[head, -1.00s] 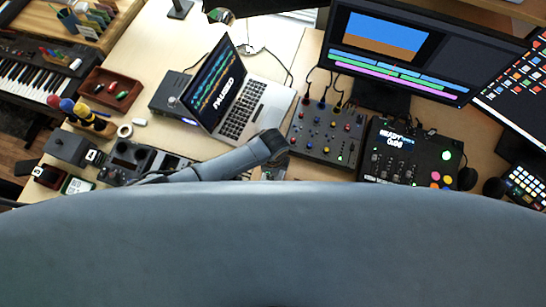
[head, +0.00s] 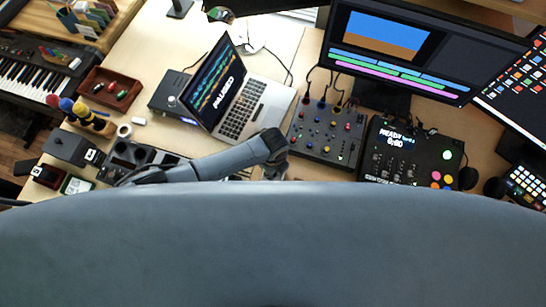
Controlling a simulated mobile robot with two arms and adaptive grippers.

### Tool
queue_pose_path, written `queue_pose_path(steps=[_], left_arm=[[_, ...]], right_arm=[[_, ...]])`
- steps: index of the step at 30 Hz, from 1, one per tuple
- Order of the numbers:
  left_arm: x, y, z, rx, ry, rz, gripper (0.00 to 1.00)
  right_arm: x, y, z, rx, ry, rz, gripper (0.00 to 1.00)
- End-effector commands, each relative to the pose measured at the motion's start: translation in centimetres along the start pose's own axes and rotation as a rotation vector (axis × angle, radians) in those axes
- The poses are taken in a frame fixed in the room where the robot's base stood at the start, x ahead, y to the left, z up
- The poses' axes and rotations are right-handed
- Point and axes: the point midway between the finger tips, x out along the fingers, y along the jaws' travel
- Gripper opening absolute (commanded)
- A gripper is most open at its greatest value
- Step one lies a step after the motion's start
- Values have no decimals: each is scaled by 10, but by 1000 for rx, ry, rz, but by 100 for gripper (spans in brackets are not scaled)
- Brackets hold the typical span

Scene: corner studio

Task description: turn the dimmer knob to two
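I cannot clearly make out a dimmer knob. A dark grey box (head: 68,147) with a small white label stands at the left end of the desk; its top details are too small to read. My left arm's forearm (head: 215,165) reaches left across the front of the desk. Its dark gripper end (head: 116,174) is by the black device with round wells (head: 135,153), right of the box. The fingers blend into dark things there, so I cannot tell open from shut or any contact. My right gripper is not in view.
A white tape roll (head: 124,130) and a brown tray (head: 110,88) lie at the left. My own body hides the near desk.

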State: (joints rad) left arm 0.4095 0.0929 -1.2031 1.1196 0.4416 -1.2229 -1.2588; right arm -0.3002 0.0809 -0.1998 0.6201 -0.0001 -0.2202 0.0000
Motion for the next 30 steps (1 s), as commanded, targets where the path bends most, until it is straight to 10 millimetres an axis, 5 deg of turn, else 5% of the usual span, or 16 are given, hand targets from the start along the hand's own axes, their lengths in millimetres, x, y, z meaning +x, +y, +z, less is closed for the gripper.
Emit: queue_pose_path(steps=[5,6,9,22,30], left_arm=[[0,0,0,-1,1,0,0],[0,0,0,-1,1,0,28],[0,0,0,-1,1,0,48],[-7,-1,0,-2,1,-2,48],[-52,-1,0,-1,2,-5,48]], right_arm=[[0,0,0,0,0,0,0],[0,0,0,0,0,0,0],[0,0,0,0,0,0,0],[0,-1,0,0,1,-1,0],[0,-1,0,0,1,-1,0]])
